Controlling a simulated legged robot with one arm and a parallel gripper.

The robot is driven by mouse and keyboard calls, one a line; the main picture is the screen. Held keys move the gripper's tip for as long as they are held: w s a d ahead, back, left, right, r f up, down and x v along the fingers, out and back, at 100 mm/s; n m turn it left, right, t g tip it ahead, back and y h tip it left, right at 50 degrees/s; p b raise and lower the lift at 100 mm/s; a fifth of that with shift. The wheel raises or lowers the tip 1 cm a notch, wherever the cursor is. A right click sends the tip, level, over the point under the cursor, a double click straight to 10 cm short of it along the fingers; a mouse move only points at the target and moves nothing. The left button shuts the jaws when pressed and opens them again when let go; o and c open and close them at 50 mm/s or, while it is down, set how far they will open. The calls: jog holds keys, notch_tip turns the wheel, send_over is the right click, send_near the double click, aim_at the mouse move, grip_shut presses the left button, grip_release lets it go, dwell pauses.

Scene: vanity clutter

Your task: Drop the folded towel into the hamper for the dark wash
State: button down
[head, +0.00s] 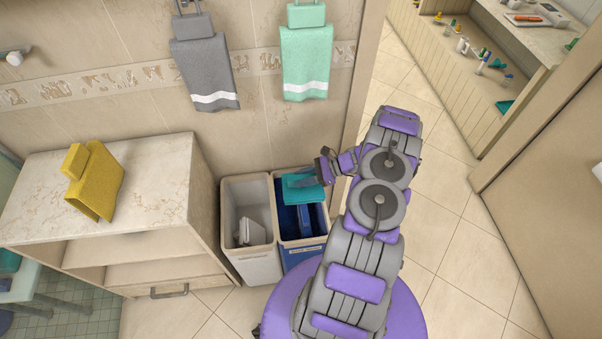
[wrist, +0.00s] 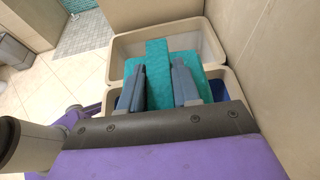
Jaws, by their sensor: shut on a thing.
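A folded teal towel (head: 306,193) is held over the blue-fronted hamper (head: 304,255), the right one of two bins by the wall. The hamper has a pale rim, a small label too small to read, and blue cloth inside. My gripper (head: 303,182) is shut on the towel. In the wrist view, the teal towel (wrist: 159,62) lies between the two blue-grey fingers of my gripper (wrist: 159,88). The towel and fingers hide part of the hamper's opening. I cannot tell how far the towel is above the rim.
A white hamper (head: 258,269) with pale cloth inside stands just left of the blue one. A vanity counter (head: 150,160) with a yellow folded towel (head: 95,181) is farther left. Grey (head: 205,72) and mint (head: 305,62) towels hang on the wall. Open tiled floor lies to the right.

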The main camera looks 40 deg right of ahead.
jog(key=shift+f+b, duration=1.05)
jog(key=shift+f, duration=1.6)
jog(key=c, duration=0.7)
grip_release()
jog(key=shift+c, duration=0.2)
jog(key=p+v, duration=0.3)
jog(key=v, duration=1.4)
jog(key=shift+s+d, duration=0.2)
jog(key=shift+s, duration=0.05)
jog(key=shift+f, duration=0.15)
